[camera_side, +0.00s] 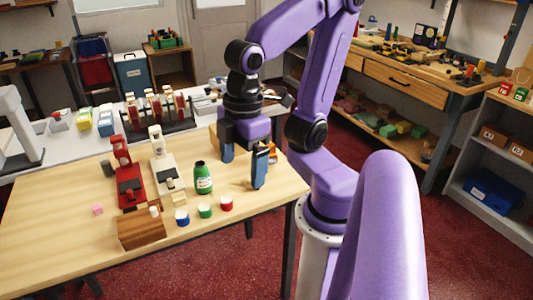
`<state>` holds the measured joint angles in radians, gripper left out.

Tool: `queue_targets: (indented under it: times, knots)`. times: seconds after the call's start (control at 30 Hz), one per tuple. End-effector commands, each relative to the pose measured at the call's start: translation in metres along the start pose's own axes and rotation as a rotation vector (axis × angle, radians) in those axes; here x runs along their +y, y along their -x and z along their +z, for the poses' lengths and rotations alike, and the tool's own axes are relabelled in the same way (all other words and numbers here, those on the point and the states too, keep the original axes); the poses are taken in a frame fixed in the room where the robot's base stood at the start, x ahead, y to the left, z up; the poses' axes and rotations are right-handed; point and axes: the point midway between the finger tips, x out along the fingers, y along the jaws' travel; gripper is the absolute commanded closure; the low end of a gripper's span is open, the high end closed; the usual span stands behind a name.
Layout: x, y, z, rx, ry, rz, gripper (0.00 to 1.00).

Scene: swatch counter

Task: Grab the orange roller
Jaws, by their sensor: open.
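My gripper (243,169) points down over the right part of the wooden table, with its two blue fingers spread apart and nothing seen between them. A small orange thing (272,153) shows just right of and behind the nearer finger. It is partly hidden by that finger, and I cannot tell for sure that it is the orange roller. Whether the finger touches it is also unclear.
A green bottle (203,179) stands left of my gripper, with small blue (182,218), green (205,211) and red (226,204) pots in front. Farther left are a white device (168,180), a red device (129,185) and a wooden block (140,230). The table's front left is mostly clear.

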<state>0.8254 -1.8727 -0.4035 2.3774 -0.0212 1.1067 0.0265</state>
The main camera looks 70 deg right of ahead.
Motion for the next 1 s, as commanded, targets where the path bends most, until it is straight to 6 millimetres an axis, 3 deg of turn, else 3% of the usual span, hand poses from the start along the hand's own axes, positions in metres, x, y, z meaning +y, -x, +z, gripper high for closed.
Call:
queue_targets:
  times: [0.27,0.53,0.77,1.0]
  knots:
    - [0.049,-0.009,-0.026,0.079,-0.181,0.069,0.08]
    - [0.118,-0.016,-0.045,0.178,-0.403,0.173,0.08]
    - [0.178,-0.019,-0.045,0.251,-0.578,0.268,0.08]
    - [0.234,-0.019,-0.031,0.317,-0.742,0.372,0.08]
